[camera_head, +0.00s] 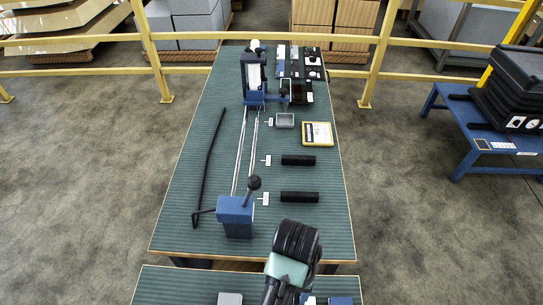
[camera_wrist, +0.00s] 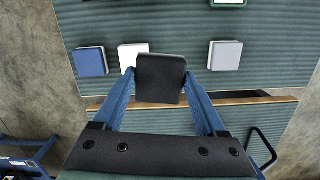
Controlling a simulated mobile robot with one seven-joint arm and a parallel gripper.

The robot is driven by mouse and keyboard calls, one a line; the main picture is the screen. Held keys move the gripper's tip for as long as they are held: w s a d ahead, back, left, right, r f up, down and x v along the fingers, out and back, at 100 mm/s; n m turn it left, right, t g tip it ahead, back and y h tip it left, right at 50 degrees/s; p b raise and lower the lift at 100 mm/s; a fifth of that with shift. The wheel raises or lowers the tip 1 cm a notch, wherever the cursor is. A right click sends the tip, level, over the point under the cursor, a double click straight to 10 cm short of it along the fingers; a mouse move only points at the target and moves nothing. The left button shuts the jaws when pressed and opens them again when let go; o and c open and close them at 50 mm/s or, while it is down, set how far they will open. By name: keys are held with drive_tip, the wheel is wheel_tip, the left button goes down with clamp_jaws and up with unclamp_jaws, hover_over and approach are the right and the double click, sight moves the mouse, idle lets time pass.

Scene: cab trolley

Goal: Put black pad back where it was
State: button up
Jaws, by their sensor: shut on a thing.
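The black pad (camera_wrist: 160,82) is a flat dark block in the wrist view. My gripper (camera_wrist: 159,74) is shut on it, with a blue finger at each side. The pad is in front of the gap between the near and far tables in that view. On the near table lie a blue pad (camera_wrist: 90,61), a white pad (camera_wrist: 131,55) partly behind the black pad, and a grey pad (camera_wrist: 225,55). A bare stretch lies between white and grey. In the head view, the grey pad (camera_head: 230,299) and blue pad (camera_head: 341,301) show at the bottom edge; my arm hides the black pad.
The far table (camera_head: 180,210) holds a blue lever stand (camera_head: 236,211), a black bent rod (camera_head: 209,155), two black bars (camera_head: 299,197), a yellow-edged box (camera_head: 317,133) and a grey tray (camera_head: 285,121). A green-edged item (camera_wrist: 228,2) lies on the near table.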

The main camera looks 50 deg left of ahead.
drive_tip(key=shift+n, duration=0.8)
drive_tip(key=s+a+f, duration=0.1)
drive_tip(key=f, duration=0.1)
drive_tip(key=s+f, duration=0.1)
drive_tip(key=f, duration=0.1)
drive_tip(key=s+a+f, duration=0.1)
drive_tip(key=f, duration=0.1)
drive_tip(key=shift+s+a, duration=0.3)
drive_tip(key=shift+a, duration=0.05)
drive_tip(key=shift+w+f, duration=0.1)
drive_tip(key=shift+f, duration=2.45)
drive_tip(key=shift+f, duration=0.15)
drive_tip(key=o, duration=1.1)
